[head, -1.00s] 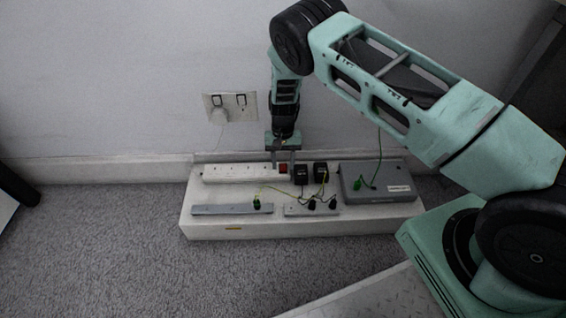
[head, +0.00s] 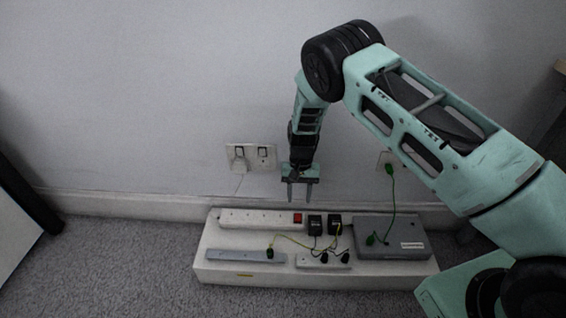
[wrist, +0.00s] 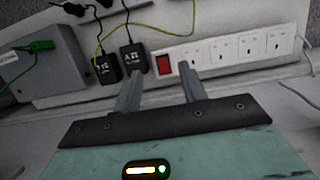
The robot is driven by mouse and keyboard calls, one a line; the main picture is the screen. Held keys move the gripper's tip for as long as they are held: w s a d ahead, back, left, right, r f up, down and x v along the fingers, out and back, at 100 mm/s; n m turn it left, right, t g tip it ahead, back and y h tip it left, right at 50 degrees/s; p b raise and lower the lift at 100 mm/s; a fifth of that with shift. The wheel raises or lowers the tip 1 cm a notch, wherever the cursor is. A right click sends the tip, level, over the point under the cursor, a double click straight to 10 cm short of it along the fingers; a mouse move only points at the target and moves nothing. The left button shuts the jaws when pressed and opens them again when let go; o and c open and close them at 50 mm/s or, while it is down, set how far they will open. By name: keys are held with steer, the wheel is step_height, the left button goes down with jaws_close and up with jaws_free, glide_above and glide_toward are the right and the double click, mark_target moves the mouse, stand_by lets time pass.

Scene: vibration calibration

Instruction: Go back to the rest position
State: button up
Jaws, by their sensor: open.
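My gripper (head: 300,196) hangs with its fingers down above the back of the white platform (head: 215,278), apart from the things on it. In the wrist view my gripper (wrist: 158,80) shows two separated fingers with nothing between them. Past the fingertips is a white power strip (head: 258,218) with a red switch (head: 298,218), which also shows in the wrist view (wrist: 163,64).
A grey box (head: 385,240) with a green lead is at the right. Two grey bars (head: 245,255) (head: 312,261) lie in front. Wall sockets (head: 264,156) are behind. Grey carpet (head: 100,270) is open at left.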

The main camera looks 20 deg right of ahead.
steer(key=s+a+r+n, duration=0.1)
steer(key=s+a+r, duration=0.3)
steer(key=r, duration=0.4)
steer(key=s+a+r+n+y+p, duration=0.1)
steer(key=s+a+r+n, duration=0.2)
steer(key=r, duration=0.4)
steer(key=s+a+r, duration=0.4)
steer(key=s+r, duration=0.1)
steer(key=r, duration=0.3)
steer(key=s+d+r+n+t+p, duration=0.1)
steer(key=s+r+n, duration=0.1)
steer(key=s+r, duration=0.35)
steer(key=s+d+r+n+t+h, duration=0.1)
steer(key=s+d+r+n, duration=0.15)
steer(key=s, duration=0.65)
steer(key=s+r+n+t+p, duration=0.1)
steer(key=s+r+n, duration=0.2)
steer(key=s+r, duration=0.35)
step_height(320, 180, up, 35)
steer(key=p, duration=3.7)
steer(key=shift+s, duration=0.45)
